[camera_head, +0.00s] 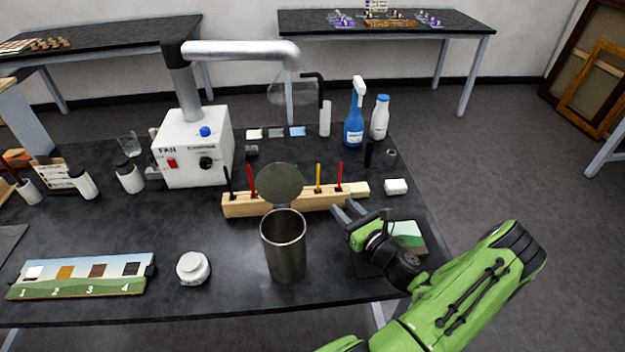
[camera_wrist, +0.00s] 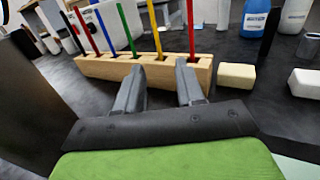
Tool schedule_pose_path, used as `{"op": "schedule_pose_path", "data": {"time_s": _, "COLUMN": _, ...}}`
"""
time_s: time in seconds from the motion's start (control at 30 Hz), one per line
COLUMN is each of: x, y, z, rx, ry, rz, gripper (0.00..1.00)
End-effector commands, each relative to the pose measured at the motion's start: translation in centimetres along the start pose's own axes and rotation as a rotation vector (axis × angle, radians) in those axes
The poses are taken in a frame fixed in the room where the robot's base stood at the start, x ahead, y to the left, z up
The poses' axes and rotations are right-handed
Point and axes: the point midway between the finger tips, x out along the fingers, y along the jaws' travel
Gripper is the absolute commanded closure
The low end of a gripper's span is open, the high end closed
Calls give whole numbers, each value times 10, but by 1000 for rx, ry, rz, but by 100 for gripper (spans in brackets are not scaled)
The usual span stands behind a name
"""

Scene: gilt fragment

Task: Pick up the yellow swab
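The yellow swab (camera_head: 318,178) stands upright in a slot of a long wooden holder (camera_head: 240,208). In the wrist view the yellow swab (camera_wrist: 157,30) rises from the holder (camera_wrist: 97,66), between a green swab (camera_wrist: 127,28) and a red swab (camera_wrist: 190,28). My gripper (camera_head: 347,208) is at the near side of the holder, toward its right end. In the wrist view my gripper (camera_wrist: 158,76) is open, with nothing between its fingers. The yellow swab stands beyond the fingers, roughly in line with the gap between them.
A metal can (camera_head: 284,250) with its lid (camera_head: 281,184) raised stands left of my gripper, hiding part of the holder. A white block (camera_head: 396,187) lies right of the holder. Blue (camera_head: 354,120) and white (camera_head: 380,118) bottles stand behind. A white jar (camera_head: 193,268) stands at front.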

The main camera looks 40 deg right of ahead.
Motion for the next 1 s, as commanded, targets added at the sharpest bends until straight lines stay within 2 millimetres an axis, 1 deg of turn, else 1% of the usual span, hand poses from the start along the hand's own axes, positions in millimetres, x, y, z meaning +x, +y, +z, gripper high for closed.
{"op": "schedule_pose_path", "data": {"time_s": 0.03, "x": 14, "y": 2, "z": 0, "rx": -5, "ry": -3, "rz": 8, "gripper": 62}}
{"op": "schedule_pose_path", "data": {"time_s": 0.2, "x": 57, "y": 3, "z": 0, "rx": -6, "ry": -2, "rz": 8, "gripper": 62}}
{"op": "schedule_pose_path", "data": {"time_s": 0.3, "x": 76, "y": 3, "z": 0, "rx": -6, "ry": -1, "rz": 7, "gripper": 62}}
{"op": "schedule_pose_path", "data": {"time_s": 0.47, "x": 95, "y": 3, "z": 2, "rx": -6, "ry": -2, "rz": 7, "gripper": 62}}
{"op": "schedule_pose_path", "data": {"time_s": 0.63, "x": 127, "y": 5, "z": 6, "rx": -8, "ry": -2, "rz": 6, "gripper": 62}}
{"op": "schedule_pose_path", "data": {"time_s": 0.73, "x": 137, "y": 5, "z": 5, "rx": -6, "ry": -1, "rz": 6, "gripper": 62}}
{"op": "schedule_pose_path", "data": {"time_s": 0.93, "x": 138, "y": 4, "z": 5, "rx": -3, "ry": 0, "rz": 5, "gripper": 62}}
{"op": "schedule_pose_path", "data": {"time_s": 0.97, "x": 138, "y": 4, "z": 5, "rx": -4, "ry": 0, "rz": 5, "gripper": 65}}
{"op": "schedule_pose_path", "data": {"time_s": 1.0, "x": 138, "y": 4, "z": 5, "rx": -4, "ry": 0, "rz": 5, "gripper": 71}}
